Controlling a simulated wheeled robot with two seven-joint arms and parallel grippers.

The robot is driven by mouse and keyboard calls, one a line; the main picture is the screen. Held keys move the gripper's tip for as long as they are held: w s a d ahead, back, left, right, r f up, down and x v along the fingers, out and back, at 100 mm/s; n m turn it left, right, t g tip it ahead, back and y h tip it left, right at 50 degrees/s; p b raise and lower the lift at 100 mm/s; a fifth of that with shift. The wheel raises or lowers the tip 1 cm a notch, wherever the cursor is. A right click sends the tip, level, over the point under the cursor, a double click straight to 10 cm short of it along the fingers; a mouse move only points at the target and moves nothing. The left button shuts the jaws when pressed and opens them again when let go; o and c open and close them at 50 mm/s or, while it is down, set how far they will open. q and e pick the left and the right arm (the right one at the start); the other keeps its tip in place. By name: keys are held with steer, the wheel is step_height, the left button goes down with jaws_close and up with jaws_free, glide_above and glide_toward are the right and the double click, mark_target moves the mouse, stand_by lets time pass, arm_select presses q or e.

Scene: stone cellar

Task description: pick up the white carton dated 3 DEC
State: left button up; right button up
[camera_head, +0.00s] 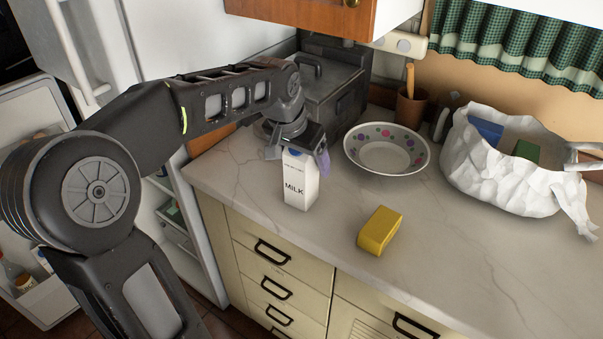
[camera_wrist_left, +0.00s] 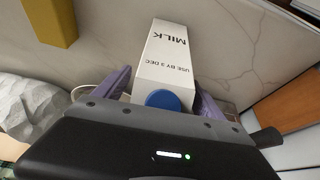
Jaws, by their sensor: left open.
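A white milk carton (camera_head: 298,190) stands upright on the pale marble counter. In the left wrist view the carton (camera_wrist_left: 165,60) shows the print "MILK" and "USE BY 3 DEC", with a blue cap. My left gripper (camera_head: 297,158) is over the carton's top. Its purple fingers (camera_wrist_left: 160,88) are open, one on each side of the carton's cap end. Whether either finger touches the carton cannot be told. The head view hides the cap behind the gripper. My right gripper is not in view.
A yellow block (camera_head: 379,230) lies right of the carton, near the front edge. A dotted bowl (camera_head: 387,165) is behind it. A crumpled white bag (camera_head: 510,180) holding boxes stands at the right. An open fridge (camera_head: 165,40) is at the left. The counter (camera_head: 455,250) is clear at front right.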

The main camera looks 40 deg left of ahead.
arm_select(q)
steer(key=shift+c, duration=0.2)
jaws_close()
stand_by(0.6)
